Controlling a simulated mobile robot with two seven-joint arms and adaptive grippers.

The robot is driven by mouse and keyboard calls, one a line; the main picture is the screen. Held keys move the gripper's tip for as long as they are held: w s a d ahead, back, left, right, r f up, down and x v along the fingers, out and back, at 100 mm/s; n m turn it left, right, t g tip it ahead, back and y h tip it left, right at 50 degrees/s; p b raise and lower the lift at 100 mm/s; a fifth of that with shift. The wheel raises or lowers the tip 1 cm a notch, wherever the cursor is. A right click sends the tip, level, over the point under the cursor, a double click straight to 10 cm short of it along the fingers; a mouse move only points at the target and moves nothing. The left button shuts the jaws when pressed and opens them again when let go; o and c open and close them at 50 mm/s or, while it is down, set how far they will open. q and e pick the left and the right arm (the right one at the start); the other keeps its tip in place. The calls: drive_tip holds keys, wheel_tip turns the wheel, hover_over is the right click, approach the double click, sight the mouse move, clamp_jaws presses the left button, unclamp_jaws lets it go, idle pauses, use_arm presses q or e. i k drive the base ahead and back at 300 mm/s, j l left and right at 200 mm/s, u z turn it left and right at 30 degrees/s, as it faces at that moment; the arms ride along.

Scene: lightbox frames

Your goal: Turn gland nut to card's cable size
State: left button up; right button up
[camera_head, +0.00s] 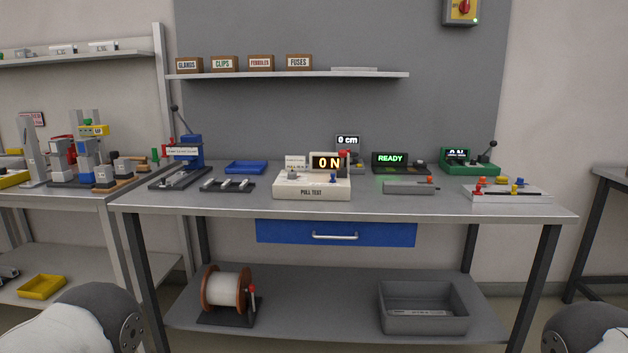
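I cannot make out a gland nut for certain at this distance. A small white card or label (295,162) with print too small to read stands at the back left of the cream PULL TEST box (312,192) on the workbench. A brown box marked GLANDS (189,64) sits on the wall shelf. Neither gripper is in view; only rounded parts of my arms show at the lower corners.
The workbench (350,207) also holds a blue tray (246,167), a READY display (391,158), a green lever device (470,165) and a pale fixture (510,195). A wire spool (222,289) and grey bin (424,320) are on the lower shelf. The bench's front strip is clear.

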sight(292, 175)
drive_tip(key=i+l+u, duration=0.65)
drive_tip(key=l+u, duration=0.15)
